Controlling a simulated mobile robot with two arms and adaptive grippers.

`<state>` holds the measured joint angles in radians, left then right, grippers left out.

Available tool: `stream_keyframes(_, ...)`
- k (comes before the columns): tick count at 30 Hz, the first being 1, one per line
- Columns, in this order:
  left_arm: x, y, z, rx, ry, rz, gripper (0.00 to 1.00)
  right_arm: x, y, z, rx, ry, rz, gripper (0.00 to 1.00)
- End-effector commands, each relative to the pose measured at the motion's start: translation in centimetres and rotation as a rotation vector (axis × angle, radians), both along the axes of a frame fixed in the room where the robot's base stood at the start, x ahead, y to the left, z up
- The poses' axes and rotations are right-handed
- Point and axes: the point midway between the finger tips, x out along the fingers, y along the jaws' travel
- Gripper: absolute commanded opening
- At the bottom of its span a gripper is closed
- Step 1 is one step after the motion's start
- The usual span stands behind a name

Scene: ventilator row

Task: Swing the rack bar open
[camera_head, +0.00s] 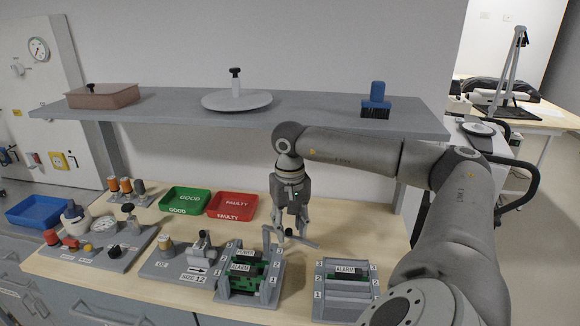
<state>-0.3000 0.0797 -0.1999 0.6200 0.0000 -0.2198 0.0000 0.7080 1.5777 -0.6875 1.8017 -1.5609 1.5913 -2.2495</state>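A grey rack (222,291) stands on the bench at the front, holding green modules labelled POWER and ALARM. A second grey rack (345,289) with a label ALARM stands to the right. My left gripper is not in view.
A grey shelf (320,113) crosses above the bench, close to my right arm. Green GOOD (186,199) and red FAULTY (232,205) trays lie at the back. A SIZE 12 fixture (190,262) and a gauge panel (105,243) stand left. Bare wood shows between the racks.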

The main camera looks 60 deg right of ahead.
Motion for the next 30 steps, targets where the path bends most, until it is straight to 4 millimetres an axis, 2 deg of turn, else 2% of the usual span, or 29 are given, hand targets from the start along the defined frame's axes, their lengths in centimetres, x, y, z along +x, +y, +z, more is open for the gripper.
stream_keyframes(5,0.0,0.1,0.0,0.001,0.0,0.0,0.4,0.1,0.0,1.2,0.001,-0.004,0.0,0.37)
stream_keyframes(12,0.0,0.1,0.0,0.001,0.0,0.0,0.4,0.1,0.0,5.2,0.001,-0.005,0.001,0.37)
stream_keyframes(16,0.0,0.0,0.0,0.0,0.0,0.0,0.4,0.1,0.0,6.6,0.001,-0.003,0.0,0.37)
stream_keyframes(21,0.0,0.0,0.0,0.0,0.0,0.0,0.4,0.0,0.0,7.4,0.001,0.001,0.0,0.37)
stream_keyframes(28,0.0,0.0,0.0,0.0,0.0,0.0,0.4,0.0,0.0,7.5,0.001,0.001,-0.001,0.37)
stream_keyframes(30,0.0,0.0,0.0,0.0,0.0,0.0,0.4,0.0,0.0,7.5,0.003,-0.001,-0.001,0.28)
